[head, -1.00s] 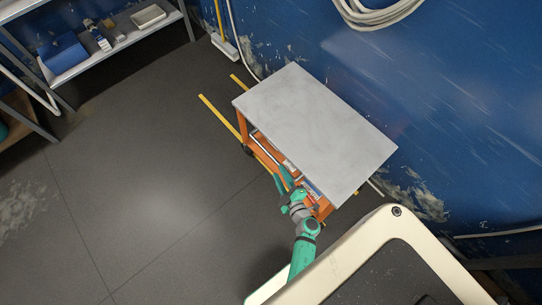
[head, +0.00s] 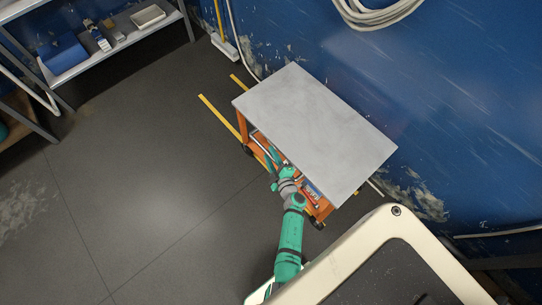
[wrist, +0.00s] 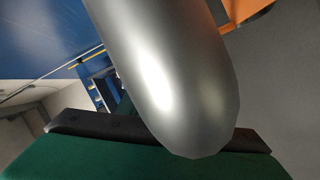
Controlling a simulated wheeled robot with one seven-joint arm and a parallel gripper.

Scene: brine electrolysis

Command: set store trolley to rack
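The trolley (head: 315,130) stands near the blue wall, with a flat grey top and an orange frame. Its lower shelf (head: 316,196) partly shows under the top and holds small items. My gripper (head: 271,158) is at the trolley's near long side, beside the top's edge; the head view does not clearly show its finger gap. In the wrist view, a big shiny metal cylinder (wrist: 165,75) fills the middle, close in front of a green part with a dark strip. I cannot tell whether it is gripped. A grey shelf rack (head: 110,45) stands at upper left.
Yellow floor lines (head: 219,116) run beside and under the trolley. The rack holds a blue bin (head: 63,53) and a white tray (head: 148,16). A coiled hose (head: 378,12) hangs on the wall. The grey floor (head: 150,185) left of the trolley is clear.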

